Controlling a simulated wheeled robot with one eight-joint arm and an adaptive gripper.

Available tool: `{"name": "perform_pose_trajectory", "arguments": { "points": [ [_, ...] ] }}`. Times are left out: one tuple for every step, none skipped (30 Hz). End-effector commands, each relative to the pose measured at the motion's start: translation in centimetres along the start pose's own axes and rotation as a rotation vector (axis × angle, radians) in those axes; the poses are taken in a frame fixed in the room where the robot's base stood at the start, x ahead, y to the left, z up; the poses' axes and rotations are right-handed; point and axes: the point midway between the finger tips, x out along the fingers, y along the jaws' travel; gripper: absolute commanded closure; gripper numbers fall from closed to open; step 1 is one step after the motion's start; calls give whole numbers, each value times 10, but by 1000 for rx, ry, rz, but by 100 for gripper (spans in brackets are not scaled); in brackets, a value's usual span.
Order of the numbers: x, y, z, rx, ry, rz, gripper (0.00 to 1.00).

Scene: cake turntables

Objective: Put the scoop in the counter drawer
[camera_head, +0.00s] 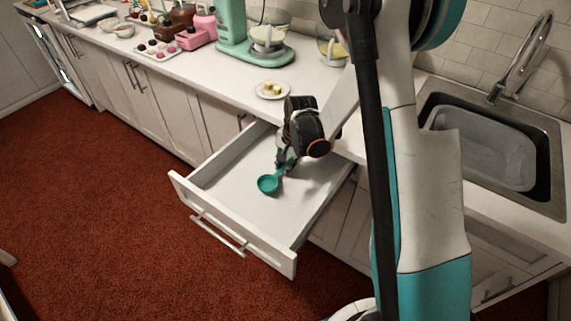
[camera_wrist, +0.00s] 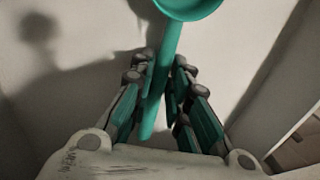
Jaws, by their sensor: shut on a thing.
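The teal scoop (camera_head: 269,183) has a round bowl and a straight handle. My gripper (camera_head: 284,165) is shut on the handle, over the open counter drawer (camera_head: 226,181). In the wrist view the scoop (camera_wrist: 170,75) points away from my gripper (camera_wrist: 164,88), its handle between the fingers and its bowl cut off at the top edge. The drawer is white, pulled out and otherwise looks empty. The scoop's shadow falls on the drawer floor (camera_wrist: 75,90), apart from the scoop, so it seems held above it. The exact height is hard to tell.
Above the drawer, the counter (camera_head: 310,85) holds a small plate (camera_head: 260,94) with yellow pieces and a mint stand mixer (camera_head: 232,25). A sink (camera_head: 548,150) is at the right. The drawer's front panel (camera_head: 228,225) and side walls stand up around the scoop. Red carpet lies in front.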

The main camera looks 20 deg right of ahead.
Motion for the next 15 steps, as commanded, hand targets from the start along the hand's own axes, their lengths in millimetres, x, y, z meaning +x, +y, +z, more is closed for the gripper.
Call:
{"name": "perform_pose_trajectory", "arguments": {
  "points": [
    [3, 1, 0, 0, 0, 0, 100],
    [3, 1, 0, 0, 0, 0, 82],
    [2, 0, 0, 0, 0, 0, 72],
    [2, 0, 0, 0, 0, 0, 66],
    [2, 0, 0, 0, 0, 0, 64],
    [2, 0, 0, 0, 0, 0, 64],
    [2, 0, 0, 0, 0, 0, 64],
    [2, 0, 0, 0, 0, 0, 64],
    [2, 0, 0, 0, 0, 0, 64],
    [2, 0, 0, 0, 0, 0, 64],
    [2, 0, 0, 0, 0, 0, 64],
    [2, 0, 0, 0, 0, 0, 64],
    [2, 0, 0, 0, 0, 0, 64],
    [2, 0, 0, 0, 0, 0, 64],
    [1, 0, 0, 0, 0, 0, 64]
  ]
}}
